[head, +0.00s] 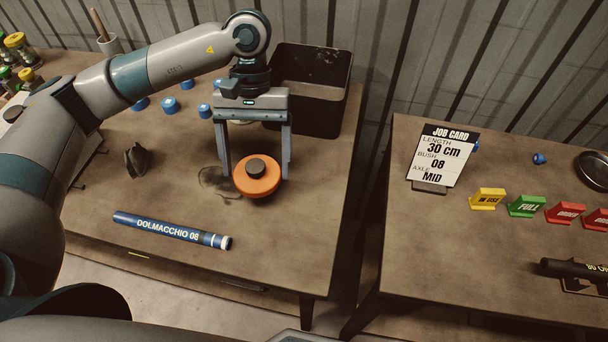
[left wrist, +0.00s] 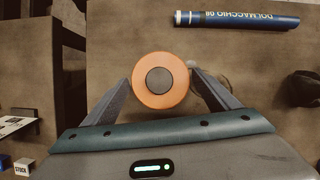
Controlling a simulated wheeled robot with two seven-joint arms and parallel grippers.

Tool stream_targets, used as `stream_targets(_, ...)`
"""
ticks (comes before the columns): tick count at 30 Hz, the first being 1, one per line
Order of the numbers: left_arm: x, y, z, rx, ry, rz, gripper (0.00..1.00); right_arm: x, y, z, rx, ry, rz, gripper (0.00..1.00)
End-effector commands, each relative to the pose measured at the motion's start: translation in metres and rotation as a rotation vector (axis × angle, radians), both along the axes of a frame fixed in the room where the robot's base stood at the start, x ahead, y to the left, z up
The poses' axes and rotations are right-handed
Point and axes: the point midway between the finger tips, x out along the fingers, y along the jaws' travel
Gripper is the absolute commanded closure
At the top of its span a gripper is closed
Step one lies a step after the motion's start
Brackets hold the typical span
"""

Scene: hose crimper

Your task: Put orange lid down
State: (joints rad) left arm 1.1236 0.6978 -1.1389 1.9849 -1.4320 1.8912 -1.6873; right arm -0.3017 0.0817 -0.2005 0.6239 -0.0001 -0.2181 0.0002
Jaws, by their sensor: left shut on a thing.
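The orange lid (head: 257,180) is a round disc with a dark knob on top. My left gripper (head: 256,172) points down with its fingers on either side of the lid and is shut on it. The left wrist view shows the lid (left wrist: 160,81) between the two fingertips (left wrist: 160,88). The lid is over the right part of the left table (head: 190,225); whether it touches the tabletop I cannot tell. My right gripper does not show.
A blue tube marked DOLMACCHIO 08 (head: 172,230) lies in front of the lid. A black bin (head: 320,90) stands behind. Blue caps (head: 171,105) and a dark bracket (head: 135,160) are to the left. A gap separates the right table (head: 440,255), which holds a job card (head: 441,156).

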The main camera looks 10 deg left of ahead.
Motion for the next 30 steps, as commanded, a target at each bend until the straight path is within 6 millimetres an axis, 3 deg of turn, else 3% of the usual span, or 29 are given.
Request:
stream_targets(15,-0.013,-0.060,0.007,-0.004,0.001,0.605,0.40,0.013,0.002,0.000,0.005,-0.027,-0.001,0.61)
stream_targets(30,-0.025,-0.105,0.023,-0.003,0.000,1.183,0.40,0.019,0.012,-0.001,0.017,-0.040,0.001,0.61)
